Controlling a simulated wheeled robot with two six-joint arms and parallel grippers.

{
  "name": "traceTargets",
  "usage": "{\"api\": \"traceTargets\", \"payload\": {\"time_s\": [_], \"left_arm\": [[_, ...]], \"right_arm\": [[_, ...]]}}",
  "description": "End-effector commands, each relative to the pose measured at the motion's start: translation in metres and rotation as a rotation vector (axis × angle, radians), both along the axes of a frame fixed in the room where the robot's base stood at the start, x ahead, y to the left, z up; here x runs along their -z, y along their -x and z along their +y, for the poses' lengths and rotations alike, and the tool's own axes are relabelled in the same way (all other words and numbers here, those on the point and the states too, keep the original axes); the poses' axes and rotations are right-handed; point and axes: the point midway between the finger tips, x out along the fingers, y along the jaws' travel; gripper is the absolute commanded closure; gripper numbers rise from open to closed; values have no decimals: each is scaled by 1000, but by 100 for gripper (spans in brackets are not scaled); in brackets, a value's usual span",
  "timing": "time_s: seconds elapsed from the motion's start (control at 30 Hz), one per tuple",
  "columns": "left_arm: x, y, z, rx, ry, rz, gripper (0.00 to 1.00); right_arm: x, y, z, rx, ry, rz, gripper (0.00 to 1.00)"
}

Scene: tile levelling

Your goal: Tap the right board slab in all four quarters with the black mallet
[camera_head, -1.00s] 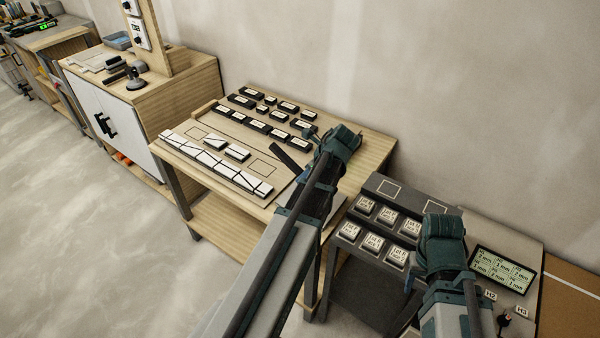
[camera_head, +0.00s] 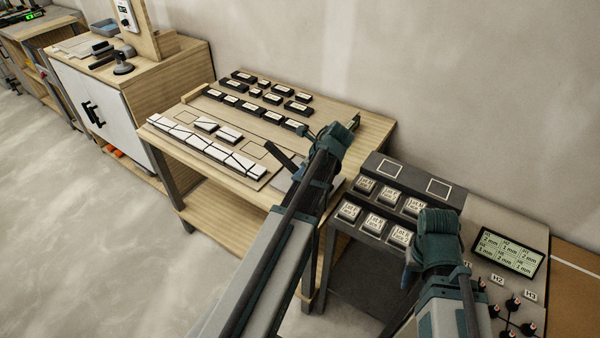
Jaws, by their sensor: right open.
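On the wooden table, a flat board (camera_head: 268,167) bears two small white slabs: the left slab (camera_head: 206,124) and the right slab (camera_head: 229,134). They lie between two outlined squares. A dark handled tool (camera_head: 102,61) lies on the white cabinet at the back left; it is too small to tell whether it is the black mallet. My right gripper (camera_head: 411,270) is open, low at the grey stand's front.
A row of white tiles (camera_head: 205,149) lines the board's front. Several black labelled blocks (camera_head: 242,104) stand behind. The grey stand (camera_head: 385,262) holds labelled pieces, and a display (camera_head: 508,253) is at its right. A suction lifter (camera_head: 122,65) stands on the cabinet (camera_head: 170,80).

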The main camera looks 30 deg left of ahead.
Motion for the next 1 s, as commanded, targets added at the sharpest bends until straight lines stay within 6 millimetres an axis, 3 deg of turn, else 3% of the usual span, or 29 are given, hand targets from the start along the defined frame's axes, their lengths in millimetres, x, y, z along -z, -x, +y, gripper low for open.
{"api": "traceTargets", "payload": {"time_s": [0.23, 0.6, 1.0], "left_arm": [[-5, 0, 0, 0, 0, 0, 100], [-49, 0, 0, 0, 0, 0, 100], [-41, 0, 0, 0, 0, 0, 100]], "right_arm": [[-5, 0, 0, 0, 0, 0, 50], [-48, 0, 0, 0, 0, 0, 50], [-41, 0, 0, 0, 0, 0, 50]]}}
